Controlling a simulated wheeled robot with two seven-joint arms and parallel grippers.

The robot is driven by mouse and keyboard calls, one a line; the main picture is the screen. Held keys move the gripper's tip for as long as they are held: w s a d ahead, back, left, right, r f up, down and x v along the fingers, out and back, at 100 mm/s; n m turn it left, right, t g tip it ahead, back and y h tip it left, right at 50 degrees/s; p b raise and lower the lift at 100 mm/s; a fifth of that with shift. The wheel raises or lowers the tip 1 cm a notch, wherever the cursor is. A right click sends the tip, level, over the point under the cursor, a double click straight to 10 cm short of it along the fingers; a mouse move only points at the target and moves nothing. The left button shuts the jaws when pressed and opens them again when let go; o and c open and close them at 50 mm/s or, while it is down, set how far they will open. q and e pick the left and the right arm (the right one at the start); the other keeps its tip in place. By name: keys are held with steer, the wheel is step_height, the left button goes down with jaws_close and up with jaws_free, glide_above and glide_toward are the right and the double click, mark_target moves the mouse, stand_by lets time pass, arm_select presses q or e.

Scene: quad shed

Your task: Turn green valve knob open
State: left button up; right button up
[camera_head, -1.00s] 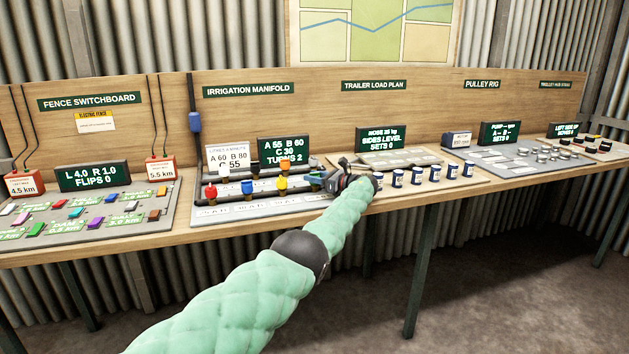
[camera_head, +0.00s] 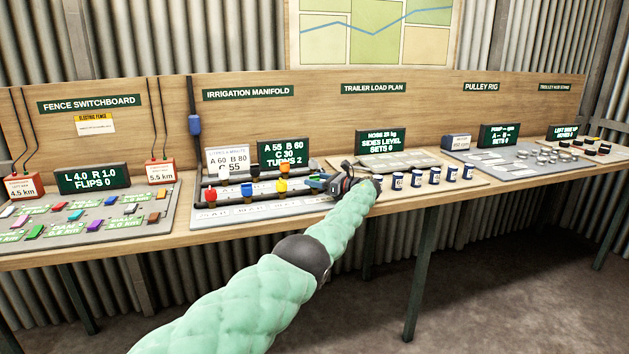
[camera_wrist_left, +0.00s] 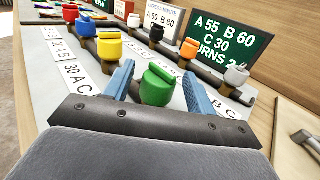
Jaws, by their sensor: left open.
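The green valve knob (camera_wrist_left: 157,86) stands upright on a dark pipe in the left wrist view, between the two blue fingers of my left gripper (camera_wrist_left: 160,84). The fingers are open, one on each side of the knob, with visible gaps; I see no clear contact. In the head view my left gripper (camera_head: 319,182) is at the right end of the irrigation manifold, and the green knob is hidden or too small to pick out there. My right gripper is not in view.
A yellow knob (camera_wrist_left: 110,46), a blue knob (camera_wrist_left: 86,27) and a red knob (camera_wrist_left: 71,13) line the same pipe. A grey knob (camera_wrist_left: 236,75) and an orange knob (camera_wrist_left: 188,48) are on the pipe behind. The display (camera_head: 283,152) reads TURNS 2. Blue-white cans (camera_head: 397,180) stand to the right.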

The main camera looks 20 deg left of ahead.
arm_select(q)
steer(key=d, duration=0.4)
steer(key=s+d, duration=0.1)
steer(key=d, duration=0.1)
steer(key=shift+s+d, duration=0.1)
steer(key=shift+d, duration=0.3)
